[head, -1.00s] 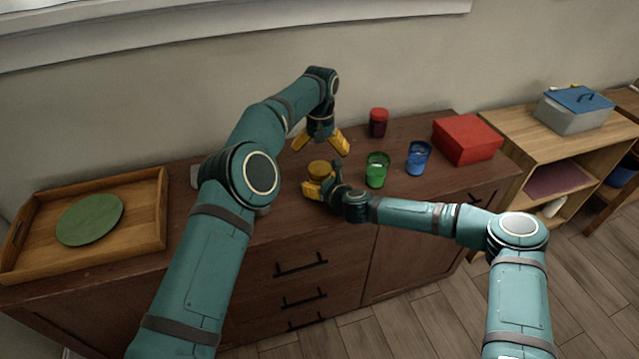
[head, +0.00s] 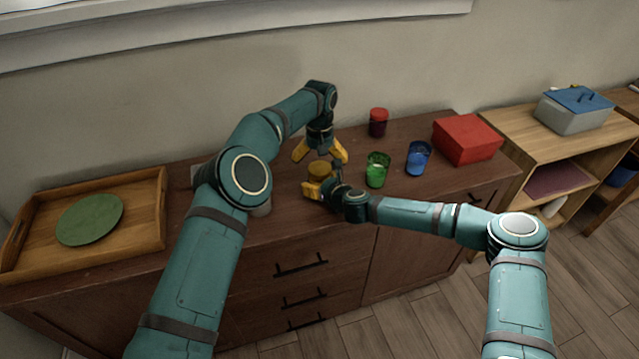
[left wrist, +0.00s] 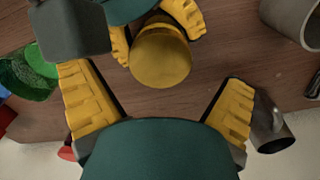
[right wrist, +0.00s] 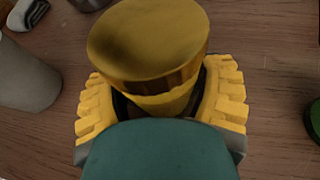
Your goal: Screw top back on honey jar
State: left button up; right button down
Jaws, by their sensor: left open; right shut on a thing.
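The honey jar (right wrist: 165,102) stands on the dark wooden cabinet top, with its round golden lid (right wrist: 148,42) sitting on its mouth. Whether the lid's thread is engaged cannot be told. My right gripper (head: 318,188) is shut around the jar's body from the front, below the lid. My left gripper (head: 320,160) is open and points down just above and behind the lid (head: 320,168). In the left wrist view the lid (left wrist: 161,58) lies ahead between my left fingers, apart from both.
A green glass (head: 377,172) and a blue glass (head: 418,158) stand close right of the jar. A red jar (head: 378,123) and a red box (head: 467,141) are farther back. A grey cup (left wrist: 292,18) stands near my left arm. A wooden tray (head: 150,215) holds a green plate (head: 90,220).

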pick_arm(q)
jog(key=shift+f, duration=1.4)
jog(key=c, duration=1.3)
jog(key=o, duration=1.3)
jog(key=shift+c, duration=0.2)
jog(key=shift+r, duration=0.1)
jog(key=shift+r, duration=2.2)
jog(key=shift+o, duration=0.2)
